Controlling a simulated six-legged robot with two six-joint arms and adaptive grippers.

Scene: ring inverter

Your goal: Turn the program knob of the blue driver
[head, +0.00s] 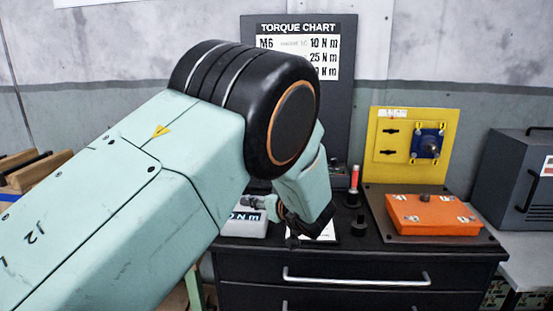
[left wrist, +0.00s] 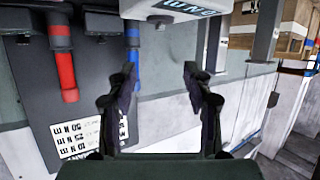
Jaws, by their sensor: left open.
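In the left wrist view, a blue driver (left wrist: 133,60) hangs upside down in the picture next to a red driver (left wrist: 63,62). In the head view the red driver (head: 354,177) shows, but my arm hides the blue one. A pale box with an "N m" display (head: 243,222) sits on the bench left of my left gripper (head: 305,232); it also shows at the top of the left wrist view (left wrist: 180,8). A small dark round part (left wrist: 160,20) shows at its edge; I cannot tell if it is the program knob. My left gripper (left wrist: 160,72) is open and empty.
A torque chart board (head: 345,90) stands behind my arm. An orange box (head: 430,215) lies on a dark plate at right, before a yellow panel (head: 395,150) with a blue part. A grey cabinet (head: 515,170) stands at far right. Black drawers are below.

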